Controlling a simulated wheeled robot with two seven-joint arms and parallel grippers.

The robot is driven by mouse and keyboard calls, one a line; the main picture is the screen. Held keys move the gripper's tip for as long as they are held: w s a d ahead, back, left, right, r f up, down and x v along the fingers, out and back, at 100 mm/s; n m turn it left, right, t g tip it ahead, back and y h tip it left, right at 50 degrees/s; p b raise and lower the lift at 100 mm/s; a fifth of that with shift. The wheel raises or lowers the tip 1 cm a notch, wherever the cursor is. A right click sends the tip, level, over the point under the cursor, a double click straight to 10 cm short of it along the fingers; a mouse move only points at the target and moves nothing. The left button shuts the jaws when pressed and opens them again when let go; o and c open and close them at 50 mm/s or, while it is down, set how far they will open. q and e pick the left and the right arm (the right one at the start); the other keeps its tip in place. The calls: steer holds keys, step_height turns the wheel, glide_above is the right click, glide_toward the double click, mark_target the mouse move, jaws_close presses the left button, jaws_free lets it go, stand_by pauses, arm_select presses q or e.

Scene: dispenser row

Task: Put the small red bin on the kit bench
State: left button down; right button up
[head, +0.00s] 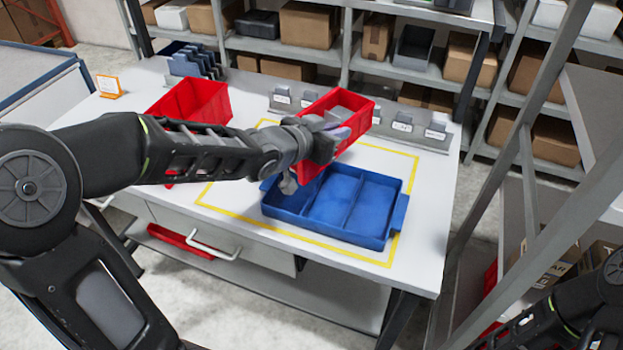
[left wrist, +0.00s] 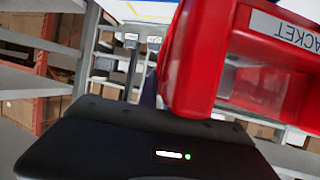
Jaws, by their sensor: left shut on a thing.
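A small red bin (head: 363,121) hangs in my left gripper (head: 326,143), above the back part of the blue tray. The gripper is shut on the bin and hides part of its near side. Something grey shows inside the bin; I cannot tell what it is. In the left wrist view the red bin (left wrist: 192,62) fills the upper right, with a white label whose visible letters read "ACKET". The white-topped kit bench (head: 427,220) stands below, with a yellow outline on it. My right gripper is out of view.
A blue tray (head: 330,232) with three compartments sits inside the yellow outline. Another red bin (head: 207,101) stands at the bench's left, partly behind my arm. A grey labelled rail (head: 404,127) and an orange-edged sign (head: 109,85) stand along the bench. Shelves with boxes (head: 305,25) are behind.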

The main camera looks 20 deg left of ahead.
arm_select(q)
steer(key=shift+r, duration=0.15)
steer(key=w+a+f+n+y, duration=0.1)
steer(key=w+a+y, duration=0.1)
steer(key=a, duration=0.8)
steer(key=w+a+f+n+y+b, duration=0.1)
steer(key=w+a+f+n+y, duration=0.1)
steer(key=a, duration=0.7)
steer(key=shift+w+a+n+t, duration=0.3)
steer(key=shift+w+a+t, duration=0.1)
steer(key=shift+w, duration=0.2)
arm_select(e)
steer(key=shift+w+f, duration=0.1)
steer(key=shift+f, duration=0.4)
